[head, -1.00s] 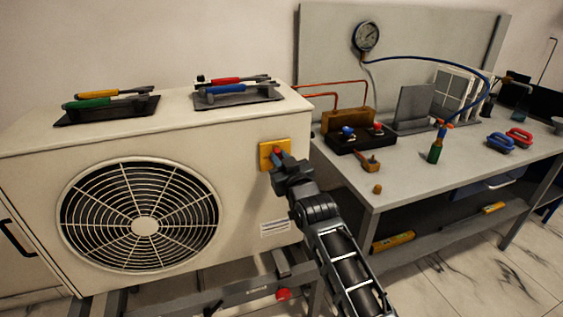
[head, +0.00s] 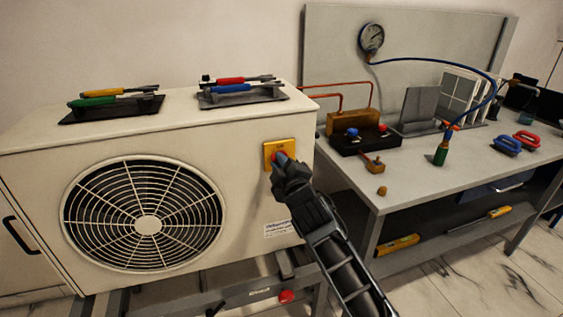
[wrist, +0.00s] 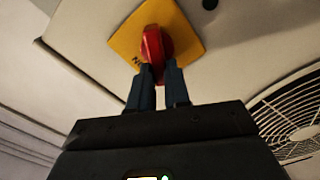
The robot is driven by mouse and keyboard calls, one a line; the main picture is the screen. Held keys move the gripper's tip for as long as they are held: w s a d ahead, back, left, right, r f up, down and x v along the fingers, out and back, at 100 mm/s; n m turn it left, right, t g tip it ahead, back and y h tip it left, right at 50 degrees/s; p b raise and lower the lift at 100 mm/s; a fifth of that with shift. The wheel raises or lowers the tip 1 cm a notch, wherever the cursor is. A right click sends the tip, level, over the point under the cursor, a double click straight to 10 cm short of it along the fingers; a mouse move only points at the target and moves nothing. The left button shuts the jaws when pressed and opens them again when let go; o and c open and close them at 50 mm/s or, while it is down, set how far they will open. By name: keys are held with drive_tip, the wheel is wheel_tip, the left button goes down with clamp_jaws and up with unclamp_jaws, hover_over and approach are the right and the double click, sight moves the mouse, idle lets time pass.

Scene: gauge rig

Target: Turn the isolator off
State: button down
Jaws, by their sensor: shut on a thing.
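The isolator is a yellow square plate (head: 270,147) with a red handle, on the front of the white outdoor unit to the right of its fan. In the wrist view the yellow plate (wrist: 185,22) fills the top middle and the red handle (wrist: 153,48) stands out from it. My gripper (wrist: 160,80) is shut on the red handle, one blue-grey finger on each side of its near end. In the head view my gripper (head: 281,160) covers most of the handle. Marking on the plate is partly hidden, so I cannot read the handle's setting.
The white unit (head: 240,215) has a fan grille (head: 147,224) and two dark trays of tools on top. A grey bench (head: 440,180) to the right carries a manifold, a gauge with a blue hose, a green bottle and coloured clamps.

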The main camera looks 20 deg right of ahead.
drive_tip(key=n, duration=0.2)
drive_tip(key=f+n+p, duration=0.1)
drive_tip(key=n, duration=0.2)
drive_tip(key=shift+a+n, duration=0.15)
drive_tip(key=shift+n, duration=0.15)
idle(0.5)
drive_tip(key=c, duration=1.1)
unclamp_jaws()
drive_tip(key=s+p, duration=0.2)
drive_tip(key=s, duration=0.5)
drive_tip(key=shift+s, duration=0.4)
